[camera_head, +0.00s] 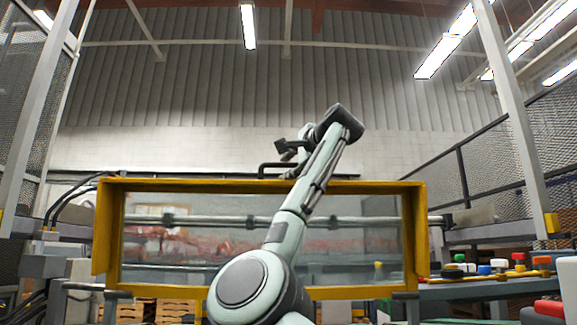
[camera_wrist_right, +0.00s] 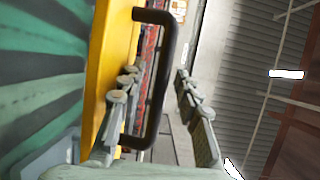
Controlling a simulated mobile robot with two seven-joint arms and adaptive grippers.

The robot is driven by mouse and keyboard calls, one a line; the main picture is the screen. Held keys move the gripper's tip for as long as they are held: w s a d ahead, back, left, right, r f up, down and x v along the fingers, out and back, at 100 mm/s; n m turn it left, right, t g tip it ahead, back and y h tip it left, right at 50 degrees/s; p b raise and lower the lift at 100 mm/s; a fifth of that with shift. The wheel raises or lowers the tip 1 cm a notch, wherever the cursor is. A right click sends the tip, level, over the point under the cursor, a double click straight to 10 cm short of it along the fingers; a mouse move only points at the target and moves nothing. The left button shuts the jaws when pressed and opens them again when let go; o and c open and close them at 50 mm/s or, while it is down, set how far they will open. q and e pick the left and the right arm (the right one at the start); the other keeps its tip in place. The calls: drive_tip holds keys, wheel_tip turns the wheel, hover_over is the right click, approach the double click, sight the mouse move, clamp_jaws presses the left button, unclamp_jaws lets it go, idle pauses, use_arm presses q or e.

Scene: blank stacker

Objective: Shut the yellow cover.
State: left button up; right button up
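The yellow cover (camera_head: 110,235) is a yellow frame around a clear pane, standing upright across the middle of the head view. Its black handle (camera_head: 266,170) is on the top edge. My right arm crosses in front of the pane, and my right gripper (camera_head: 289,152) is at the handle. In the wrist view the cover's yellow edge (camera_wrist_right: 107,60) runs along the left. The handle (camera_wrist_right: 168,75) lies between the spread fingers of my right gripper (camera_wrist_right: 156,78), with a gap to the right finger. My left gripper is not in view.
A ledge with several coloured buttons (camera_head: 490,268) is at the right. Mesh fence panels (camera_head: 480,160) stand at both sides. A grey rail (camera_head: 195,219) runs behind the pane. Space above the cover is open.

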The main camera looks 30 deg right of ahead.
clamp_jaws()
drive_tip(key=shift+f, duration=0.1)
idle(0.4)
